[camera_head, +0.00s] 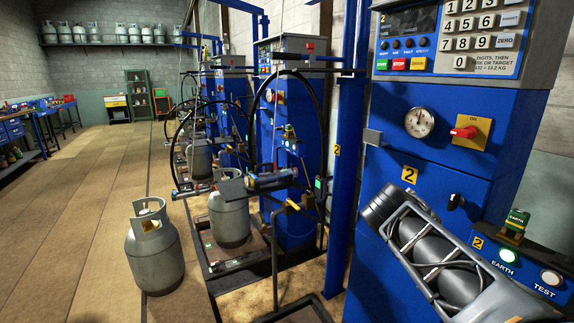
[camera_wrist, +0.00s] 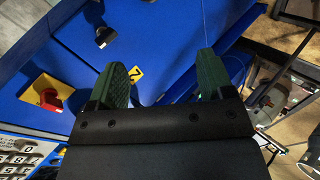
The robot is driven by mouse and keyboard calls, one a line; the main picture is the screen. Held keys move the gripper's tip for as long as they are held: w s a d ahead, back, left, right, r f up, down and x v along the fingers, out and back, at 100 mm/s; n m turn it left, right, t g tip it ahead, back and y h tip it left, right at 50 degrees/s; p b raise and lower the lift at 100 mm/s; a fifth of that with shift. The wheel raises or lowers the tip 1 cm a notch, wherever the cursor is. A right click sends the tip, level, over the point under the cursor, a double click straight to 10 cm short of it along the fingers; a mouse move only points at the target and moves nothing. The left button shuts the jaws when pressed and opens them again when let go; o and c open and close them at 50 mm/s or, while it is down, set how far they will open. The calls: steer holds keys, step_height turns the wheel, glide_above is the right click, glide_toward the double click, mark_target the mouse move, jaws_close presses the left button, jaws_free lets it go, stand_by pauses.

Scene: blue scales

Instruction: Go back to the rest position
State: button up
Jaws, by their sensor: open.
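My gripper (camera_wrist: 163,75) shows in the wrist view with its two green fingers spread apart and nothing between them. It is in front of the blue cabinet of scale 2, whose face also fills the right side of the head view (camera_head: 385,265). Part of my arm crosses the lower right of the head view, where I cannot make out the fingertips. The yellow number tag (camera_wrist: 136,74) shows beside the left finger. The red knob (camera_wrist: 48,88) on its yellow plate is farther left, and the black knob (camera_wrist: 105,37) is above.
The keypad (camera_head: 480,30) tops the cabinet, with the gauge (camera_head: 420,123) and green earth clamp (camera_head: 516,222) below. A blue post (camera_head: 347,170) stands left of it. A grey cylinder (camera_head: 153,255) stands on the floor; another (camera_head: 229,217) is on a scale. The left floor is open.

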steer(key=s+a+r+m+g+y+p, duration=0.2)
steer(key=s+a+y+p, duration=0.6)
steer(key=p, duration=1.1)
steer(key=shift+s+a+r+m+g+y+p, duration=0.35)
steer(key=shift+s+a+r+m, duration=0.75)
steer(key=shift+s+a+r, duration=0.85)
steer(key=shift+s+d+f, duration=0.2)
steer(key=shift+s+d, duration=0.05)
steer(key=shift+d, duration=0.1)
steer(key=shift+c, duration=0.4)
